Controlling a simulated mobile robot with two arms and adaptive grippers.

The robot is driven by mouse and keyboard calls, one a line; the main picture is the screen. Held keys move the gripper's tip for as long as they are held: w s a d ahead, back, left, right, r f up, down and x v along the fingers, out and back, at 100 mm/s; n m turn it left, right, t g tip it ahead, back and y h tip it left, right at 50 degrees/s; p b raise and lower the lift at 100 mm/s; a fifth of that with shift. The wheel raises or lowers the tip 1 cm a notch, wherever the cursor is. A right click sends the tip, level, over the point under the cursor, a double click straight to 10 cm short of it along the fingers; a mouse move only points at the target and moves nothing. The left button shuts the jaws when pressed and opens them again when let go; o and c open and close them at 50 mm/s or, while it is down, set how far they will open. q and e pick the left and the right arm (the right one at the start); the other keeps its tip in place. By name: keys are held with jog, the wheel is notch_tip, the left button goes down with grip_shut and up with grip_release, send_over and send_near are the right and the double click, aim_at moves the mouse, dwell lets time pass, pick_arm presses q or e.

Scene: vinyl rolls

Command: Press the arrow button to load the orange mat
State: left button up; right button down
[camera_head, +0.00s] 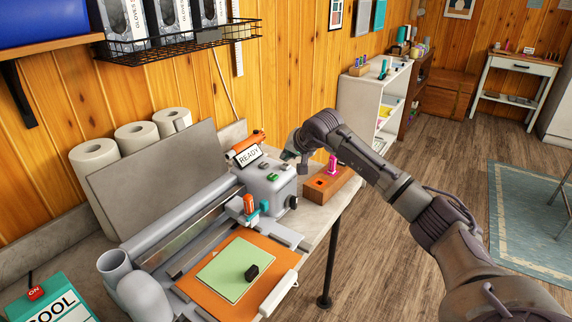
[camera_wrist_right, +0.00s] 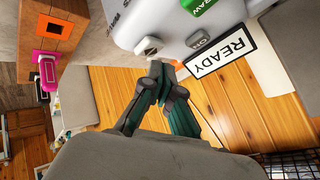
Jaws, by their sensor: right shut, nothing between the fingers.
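The orange mat (camera_head: 268,254) lies flat at the front of the grey cutting machine (camera_head: 268,186), with a light green sheet (camera_head: 225,265) on it. In the right wrist view, a small pale button (camera_wrist_right: 148,46) with a dark mark sits on the machine's control box (camera_wrist_right: 165,22); I take it for the arrow button. My right gripper (camera_wrist_right: 155,68) is shut and empty, its fingertips close beside this button; I cannot tell whether they touch. In the head view the right gripper (camera_head: 287,155) is partly hidden behind its own wrist, above the control box. My left gripper is not in view.
A READY sign (camera_wrist_right: 222,52) stands beside the buttons. A wooden block (camera_head: 336,186) with a pink tool (camera_head: 332,166) is right of the machine, near the table edge. Paper rolls (camera_head: 95,158) stand behind.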

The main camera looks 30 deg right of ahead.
aim_at(287, 166)
jog(key=shift+f, duration=0.1)
dwell(0.3)
jog(key=shift+f+b, duration=0.35)
jog(key=shift+f, duration=0.3)
dwell(0.4)
jog(key=shift+r, duration=0.75)
jog(key=shift+r+p, duration=0.1)
jog(key=shift+p, duration=0.2)
notch_tip(287, 166, up, 6)
jog(key=p, duration=0.4)
dwell(0.4)
